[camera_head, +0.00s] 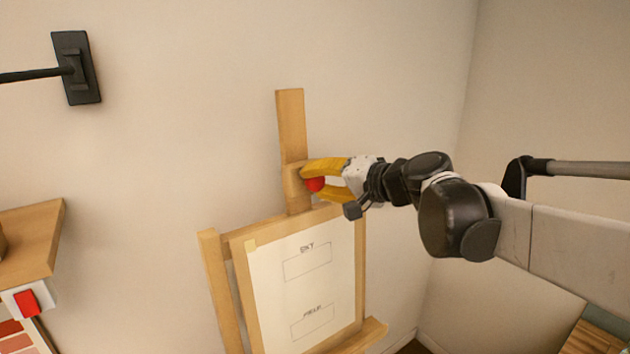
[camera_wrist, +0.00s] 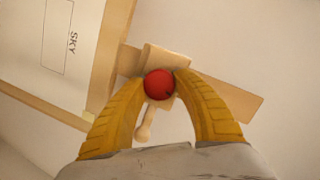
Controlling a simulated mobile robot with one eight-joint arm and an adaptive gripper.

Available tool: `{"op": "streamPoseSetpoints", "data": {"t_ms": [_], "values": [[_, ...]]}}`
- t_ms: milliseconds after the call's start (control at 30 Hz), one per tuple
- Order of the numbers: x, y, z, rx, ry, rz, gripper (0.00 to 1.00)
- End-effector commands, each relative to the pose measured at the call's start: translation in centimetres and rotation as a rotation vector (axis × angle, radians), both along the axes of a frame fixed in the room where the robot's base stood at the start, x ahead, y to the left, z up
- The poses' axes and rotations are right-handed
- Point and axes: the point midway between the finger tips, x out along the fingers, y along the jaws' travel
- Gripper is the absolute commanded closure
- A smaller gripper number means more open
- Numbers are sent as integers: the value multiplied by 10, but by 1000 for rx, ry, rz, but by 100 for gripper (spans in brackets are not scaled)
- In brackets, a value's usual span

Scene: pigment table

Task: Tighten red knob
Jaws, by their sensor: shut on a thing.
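The red knob (camera_head: 316,184) sits on the clamp block (camera_head: 293,180) of the wooden easel (camera_head: 291,125), above the canvas. In the wrist view the red knob (camera_wrist: 158,85) is round and lies between the tips of my gripper's two yellow fingers. My gripper (camera_head: 308,180) reaches in from the right and is shut on the knob. In the wrist view the fingertips of my gripper (camera_wrist: 160,84) touch the knob's two sides. A small wooden peg (camera_wrist: 145,122) shows just below the knob there.
The canvas (camera_head: 311,285) on the easel has boxes marked "SKY" and "FIELD". A shelf (camera_head: 35,240) and a red switch (camera_head: 27,303) are at the far left. A dark wall bracket (camera_head: 77,68) is at the upper left. The wall around the easel's top is bare.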

Motion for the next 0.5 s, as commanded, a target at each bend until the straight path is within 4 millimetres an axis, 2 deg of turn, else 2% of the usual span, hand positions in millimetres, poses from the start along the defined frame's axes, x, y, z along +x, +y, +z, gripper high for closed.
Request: {"op": "streamPoseSetpoints", "data": {"t_ms": [500], "values": [[0, 0, 1, -153, -105, 19, 96]]}}
